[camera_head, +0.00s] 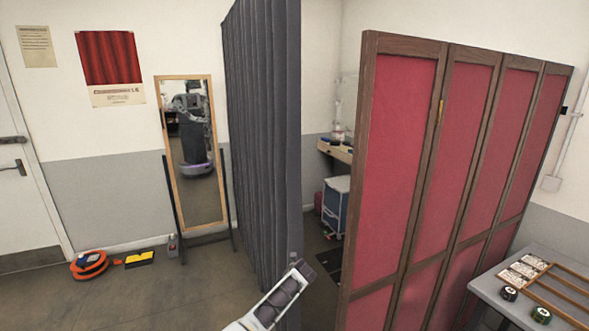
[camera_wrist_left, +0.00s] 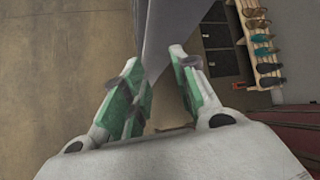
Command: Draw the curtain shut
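The dark grey pleated curtain (camera_head: 262,130) hangs from above the top of the head view, in the middle. My left gripper (camera_head: 297,270) is low at this near edge, partly over the cloth. In the left wrist view a grey strip of curtain (camera_wrist_left: 170,30) runs down between the spread fingers of my left gripper (camera_wrist_left: 156,65). The fingers stand apart; no firm grip on the cloth shows. My right gripper is not in view.
A red folding screen (camera_head: 397,165) with a brown frame stands right of the gap. A blue-sided cabinet (camera_head: 335,207) is behind it. A grey table (camera_head: 490,290) is at lower right. A mirror (camera_head: 192,150) and an orange cable reel (camera_head: 89,265) are left, with open floor in front.

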